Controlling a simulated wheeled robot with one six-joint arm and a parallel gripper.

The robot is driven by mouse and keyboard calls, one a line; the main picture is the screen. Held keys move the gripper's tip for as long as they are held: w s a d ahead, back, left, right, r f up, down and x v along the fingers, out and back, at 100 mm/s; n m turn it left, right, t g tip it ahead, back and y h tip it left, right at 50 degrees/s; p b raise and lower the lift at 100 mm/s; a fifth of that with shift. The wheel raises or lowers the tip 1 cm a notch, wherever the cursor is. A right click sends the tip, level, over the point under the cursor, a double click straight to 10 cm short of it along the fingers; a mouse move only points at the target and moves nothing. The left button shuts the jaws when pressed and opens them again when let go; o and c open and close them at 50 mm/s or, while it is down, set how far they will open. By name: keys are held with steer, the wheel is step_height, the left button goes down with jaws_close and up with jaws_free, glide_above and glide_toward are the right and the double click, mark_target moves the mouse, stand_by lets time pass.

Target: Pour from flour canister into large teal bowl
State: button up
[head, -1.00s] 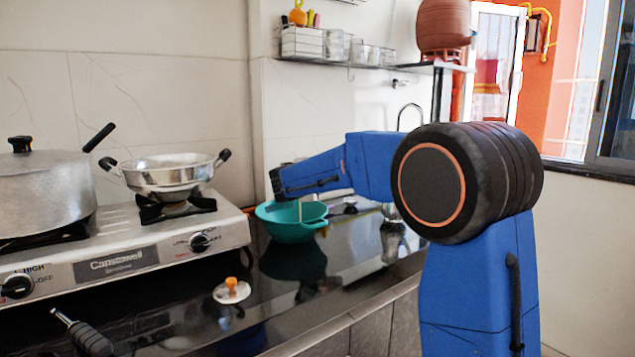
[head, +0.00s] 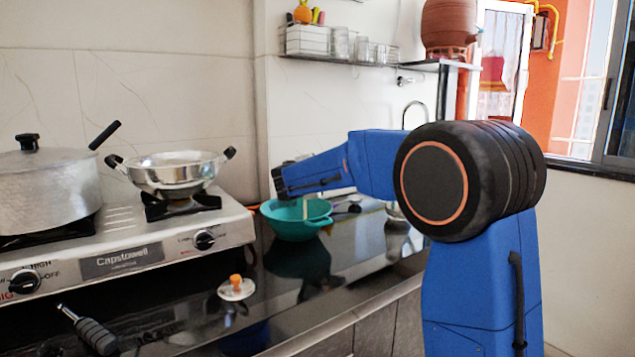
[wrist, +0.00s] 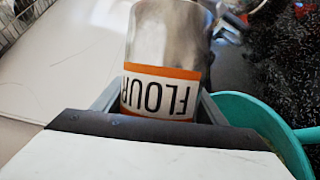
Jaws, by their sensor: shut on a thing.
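The large teal bowl (head: 290,226) stands on the dark counter to the right of the stove; part of its rim and wall also shows at the lower right in the wrist view (wrist: 262,112). The flour canister (wrist: 165,45) is a silvery cylinder with an orange-edged white label reading FLOUR, upside down in the wrist view. In the head view my gripper (head: 277,184) is above the bowl's back left side. The canister cannot be made out clearly there, and its mouth is not visible.
A steel stove (head: 130,250) with a lidded pot (head: 45,190) and a steel pan (head: 175,174) stands at left. A small white disc with an orange knob (head: 236,289) lies on the counter before the bowl. A wall shelf (head: 340,60) hangs above.

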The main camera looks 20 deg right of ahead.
steer(key=shift+a+r+n+h, duration=0.15)
steer(key=shift+r+n+h, duration=0.1)
steer(key=shift+n+h, duration=0.05)
steer(key=shift+w+a+r+n, duration=0.1)
steer(key=shift+a+r+n, duration=0.1)
steer(key=shift+n, duration=0.1)
stand_by(0.6)
steer(key=shift+a+r+n+t, duration=0.15)
steer(key=shift+n+t, duration=0.15)
stand_by(1.1)
